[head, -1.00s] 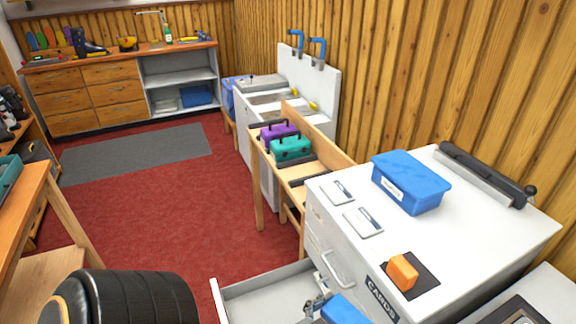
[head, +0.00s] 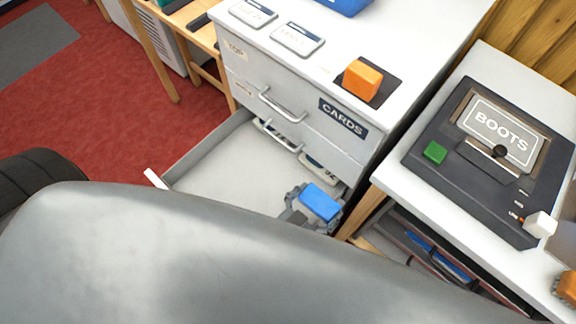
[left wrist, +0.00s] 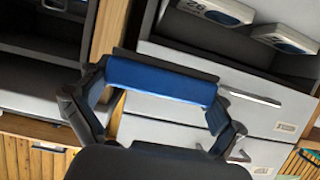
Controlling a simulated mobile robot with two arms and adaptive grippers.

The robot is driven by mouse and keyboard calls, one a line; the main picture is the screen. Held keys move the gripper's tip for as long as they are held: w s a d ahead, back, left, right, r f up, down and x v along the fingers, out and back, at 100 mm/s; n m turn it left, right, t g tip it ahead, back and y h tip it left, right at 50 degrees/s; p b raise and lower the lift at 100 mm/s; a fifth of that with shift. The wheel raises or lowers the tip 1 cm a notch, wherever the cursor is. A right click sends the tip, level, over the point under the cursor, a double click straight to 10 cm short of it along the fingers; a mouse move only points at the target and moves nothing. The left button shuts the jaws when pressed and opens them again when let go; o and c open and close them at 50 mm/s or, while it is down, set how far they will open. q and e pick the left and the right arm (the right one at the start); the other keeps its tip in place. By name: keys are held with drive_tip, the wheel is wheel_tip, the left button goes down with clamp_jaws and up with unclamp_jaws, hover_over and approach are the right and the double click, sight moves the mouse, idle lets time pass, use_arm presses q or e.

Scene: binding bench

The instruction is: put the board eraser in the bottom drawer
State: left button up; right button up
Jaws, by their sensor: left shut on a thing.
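My left gripper (head: 306,210) is shut on a blue block with a dark side, which I take to be the board eraser (head: 321,201). In the left wrist view the eraser (left wrist: 160,79) spans between the two fingers. An open drawer (head: 222,168) of the white cabinet, below the drawer marked TOP, looks like the bottom one. The gripper and eraser appear over its right part; I cannot tell how high. Two white labelled items (head: 320,168) (head: 277,136) lie at the drawer's back. My right gripper is not in view.
An orange block (head: 363,79) sits on a dark mat on the white cabinet top (head: 420,35). To the right, a bench holds a dark device marked BOOTS (head: 430,170). The drawer's front and middle floor look clear. My grey arm hides much of the foreground.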

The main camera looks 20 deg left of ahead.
sight(308, 189)
use_arm(q)
drive_tip(key=w+a, duration=0.1)
drive_tip(key=w+a+f, duration=0.2)
drive_tip(key=a, duration=0.1)
drive_tip(key=w+a+f, duration=0.2)
drive_tip(key=f, duration=0.1)
drive_tip(key=a+f+b, duration=0.1)
drive_tip(key=f, duration=0.1)
drive_tip(key=shift+w+a+f, duration=0.25)
drive_tip(key=shift+w+a, duration=0.05)
drive_tip(key=shift+w, duration=0.1)
drive_tip(key=f, duration=0.2)
drive_tip(key=f+b, duration=0.1)
drive_tip(key=shift+w+a+f, duration=0.3)
drive_tip(key=shift+a+f, duration=0.05)
drive_tip(key=shift+f, duration=0.05)
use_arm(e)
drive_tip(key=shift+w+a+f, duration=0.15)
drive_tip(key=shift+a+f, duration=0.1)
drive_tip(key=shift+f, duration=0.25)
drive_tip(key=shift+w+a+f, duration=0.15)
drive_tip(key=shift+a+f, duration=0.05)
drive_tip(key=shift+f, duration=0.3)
use_arm(q)
drive_tip(key=shift+f, duration=0.1)
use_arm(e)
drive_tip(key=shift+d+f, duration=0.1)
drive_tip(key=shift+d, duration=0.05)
